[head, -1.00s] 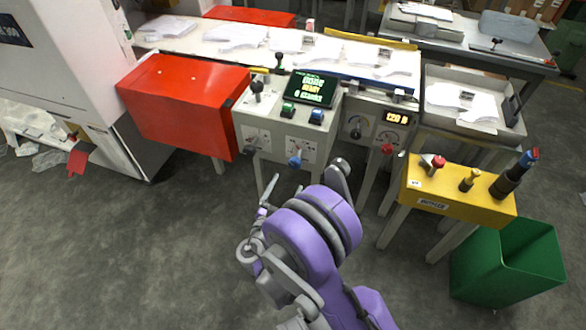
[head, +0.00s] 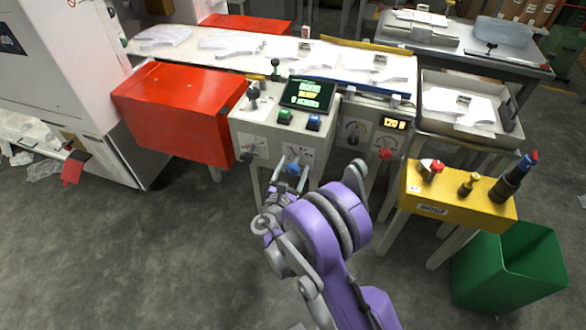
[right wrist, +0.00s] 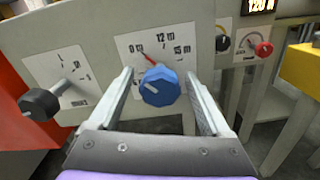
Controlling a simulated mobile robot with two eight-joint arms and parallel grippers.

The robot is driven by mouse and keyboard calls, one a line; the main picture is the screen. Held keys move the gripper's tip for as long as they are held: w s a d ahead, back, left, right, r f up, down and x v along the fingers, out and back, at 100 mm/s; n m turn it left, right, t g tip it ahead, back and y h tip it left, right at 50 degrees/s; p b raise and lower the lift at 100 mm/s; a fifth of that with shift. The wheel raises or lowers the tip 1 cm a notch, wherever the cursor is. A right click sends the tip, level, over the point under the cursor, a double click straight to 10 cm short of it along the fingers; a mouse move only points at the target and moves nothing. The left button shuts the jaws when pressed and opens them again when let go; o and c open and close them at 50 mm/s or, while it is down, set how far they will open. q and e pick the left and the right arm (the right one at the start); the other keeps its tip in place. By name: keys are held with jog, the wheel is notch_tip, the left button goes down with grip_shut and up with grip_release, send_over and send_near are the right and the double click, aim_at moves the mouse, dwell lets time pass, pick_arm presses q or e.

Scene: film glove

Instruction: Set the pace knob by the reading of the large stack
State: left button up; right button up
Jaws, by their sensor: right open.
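The blue knob (right wrist: 160,86) sits on a white dial plate marked 9 m, 12 m and 15 m in the right wrist view, with a red pointer near its top. It also shows on the front of the console in the head view (head: 294,169). My right gripper (right wrist: 168,92) is open, with one finger on each side of the blue knob; contact is not clear. In the head view its fingers (head: 283,172) reach up to the console front. The large stack cannot be told for sure among the white film pieces. My left gripper is out of view.
A black knob (right wrist: 40,103) is left of the blue one. A display (head: 396,124) reads about 120, above a red knob (head: 385,154). A red box (head: 180,112) stands left, a yellow block (head: 455,196) and green bin (head: 510,265) right. White film pieces (head: 235,44) lie behind.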

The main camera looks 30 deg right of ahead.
grip_shut()
dwell(0.4)
jog(key=shift+m, duration=0.4)
jog(key=m, duration=0.4)
jog(key=shift+m+b, duration=0.3)
jog(key=shift+b, duration=0.1)
jog(key=m, duration=0.6)
jog(key=shift+a, duration=0.1)
jog(key=shift+m, duration=0.4)
grip_release()
